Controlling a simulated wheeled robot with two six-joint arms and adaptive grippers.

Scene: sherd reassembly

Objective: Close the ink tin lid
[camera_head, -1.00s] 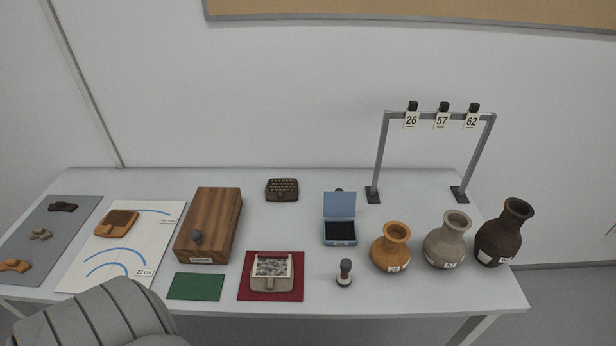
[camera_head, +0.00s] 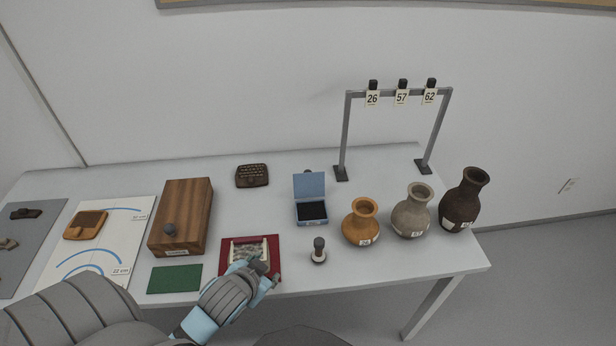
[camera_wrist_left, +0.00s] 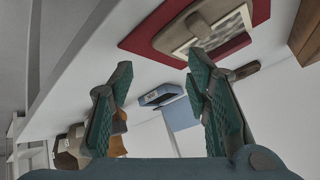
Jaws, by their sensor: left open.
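The ink tin (camera_head: 311,221) is a small blue box with a dark pad inside, standing towards the back middle of the table. Its blue lid (camera_head: 309,185) stands upright, open, at the tin's back edge. The tin (camera_wrist_left: 158,94) and its lid (camera_wrist_left: 181,115) also show in the left wrist view, between the fingers and some way off. My left gripper (camera_head: 265,270) is over the front edge of the red mat, in front and to the left of the tin. In the left wrist view the gripper (camera_wrist_left: 158,78) has its green-padded fingers apart, with nothing between them. My right gripper does not show.
A sherd tray (camera_head: 236,250) lies on the red mat (camera_head: 272,240), partly behind my gripper. A dark-topped stamp (camera_head: 319,250) stands in front of the tin. Orange (camera_head: 361,225), grey (camera_head: 411,212) and dark (camera_head: 462,202) vases stand to the right. A wooden box (camera_head: 183,215) is left.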

